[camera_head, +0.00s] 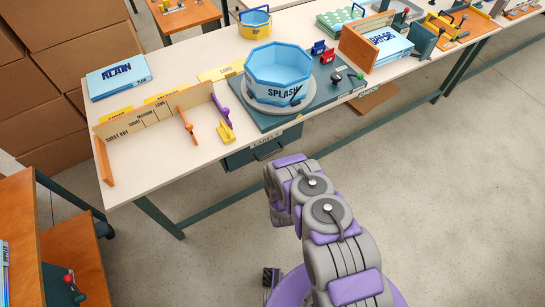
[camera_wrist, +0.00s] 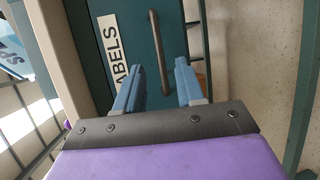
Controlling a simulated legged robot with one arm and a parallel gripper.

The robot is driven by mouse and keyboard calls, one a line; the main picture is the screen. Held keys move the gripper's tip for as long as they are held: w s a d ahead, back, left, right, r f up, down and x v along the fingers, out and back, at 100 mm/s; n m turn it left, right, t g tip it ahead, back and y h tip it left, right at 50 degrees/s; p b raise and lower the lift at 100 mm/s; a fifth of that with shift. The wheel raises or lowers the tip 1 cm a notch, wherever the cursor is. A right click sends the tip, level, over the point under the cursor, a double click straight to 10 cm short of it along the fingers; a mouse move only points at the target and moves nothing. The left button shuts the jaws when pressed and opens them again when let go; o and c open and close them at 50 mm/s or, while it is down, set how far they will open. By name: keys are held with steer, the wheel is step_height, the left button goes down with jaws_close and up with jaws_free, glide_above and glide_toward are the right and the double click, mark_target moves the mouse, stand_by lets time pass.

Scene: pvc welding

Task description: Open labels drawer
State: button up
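The labels drawer (camera_head: 262,148) is a dark teal box under the white table's front edge, with a white "LABELS" sign. It looks closed. In the wrist view the drawer front (camera_wrist: 133,48) fills the upper middle, with the "ABELS" part of its sign to the left. Its dark bar handle (camera_wrist: 160,55) shows in the wrist view, upright in the picture. My gripper (camera_wrist: 158,78) is open, with blue fingers apart. The fingertips point at the drawer front, one on each side of the handle's lower end. I cannot tell whether they touch it. The arm hides the gripper in the head view.
Wooden shelving (camera_head: 75,260) is at lower left. The floor at right is clear.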

mark_target(271, 155)
steer(key=x, duration=0.3)
steer(key=a+b+x, duration=0.1)
steer(key=x, duration=0.3)
steer(key=shift+a+f+b, duration=0.2)
steer(key=shift+b, duration=0.1)
steer(key=shift+w, duration=0.25)
steer(key=shift+w+d, duration=0.25)
steer(key=shift+d, duration=0.1)
steer(key=shift+a, duration=0.1)
steer(key=shift+a, duration=0.25)
steer(key=c, duration=0.5)
steer(key=shift+d, duration=0.15)
jaws_close()
steer(key=shift+d, duration=0.1)
